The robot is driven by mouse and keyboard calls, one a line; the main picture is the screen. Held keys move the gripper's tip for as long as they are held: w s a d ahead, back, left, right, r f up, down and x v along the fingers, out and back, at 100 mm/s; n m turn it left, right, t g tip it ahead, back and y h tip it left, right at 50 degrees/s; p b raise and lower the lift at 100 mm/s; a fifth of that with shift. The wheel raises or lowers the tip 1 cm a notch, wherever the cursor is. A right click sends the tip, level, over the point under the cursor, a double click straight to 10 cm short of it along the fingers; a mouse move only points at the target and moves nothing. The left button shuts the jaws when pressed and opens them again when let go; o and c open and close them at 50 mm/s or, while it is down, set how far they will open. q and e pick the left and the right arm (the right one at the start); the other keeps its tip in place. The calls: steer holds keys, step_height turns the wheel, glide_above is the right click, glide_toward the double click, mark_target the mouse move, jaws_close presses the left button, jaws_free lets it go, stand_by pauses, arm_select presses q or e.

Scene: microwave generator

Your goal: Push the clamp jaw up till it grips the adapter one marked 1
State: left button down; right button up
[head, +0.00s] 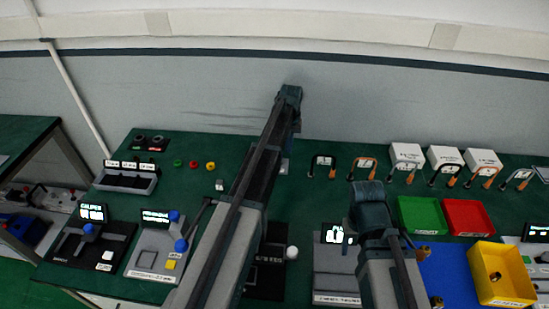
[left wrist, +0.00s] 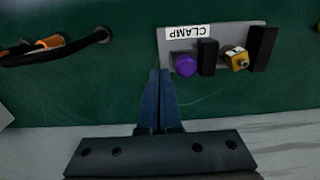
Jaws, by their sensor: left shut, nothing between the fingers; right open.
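In the left wrist view, a grey plate (left wrist: 183,47) bears an upside-down CLAMP label. On it stand a round purple knob (left wrist: 186,65), a black block (left wrist: 207,57), a yellow adapter with a metal centre (left wrist: 236,58) and a second black block (left wrist: 262,48). The adapter lies between the blocks; no number is readable on it. My left gripper (left wrist: 160,74) is shut and empty, its tips beside the purple knob on its left, with a small gap in the picture. In the head view, my left arm largely hides the clamp. My right arm shows there, but its fingers do not.
An orange-and-black handled tool (left wrist: 50,42) lies left in the left wrist view. In the head view, several such tools stand along the back, with a green tray (head: 420,214), a red tray (head: 468,216) and a yellow bin (head: 508,292) at the right.

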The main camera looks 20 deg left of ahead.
arm_select(q)
steer(key=shift+f+b, duration=2.4)
steer(key=shift+f, duration=0.05)
arm_select(e)
steer(key=shift+f, duration=2.5)
arm_select(q)
steer(key=shift+s+a, duration=0.2)
steer(key=shift+a, duration=0.6)
steer(key=shift+s+a, duration=0.25)
steer(key=shift+a, duration=0.55)
steer(key=shift+s+a, duration=0.2)
steer(key=shift+a, duration=0.6)
arm_select(e)
steer(key=shift+d, duration=0.1)
arm_select(q)
steer(key=shift+w+d, duration=0.1)
steer(key=shift+d, duration=0.2)
steer(key=shift+d, duration=0.3)
arm_select(e)
steer(key=shift+r, duration=0.1)
arm_select(q)
step_height(320, 180, up, 8)
steer(key=p, duration=0.8)
steer(key=shift+w+d, duration=0.1)
arm_select(e)
step_height(320, 180, up, 8)
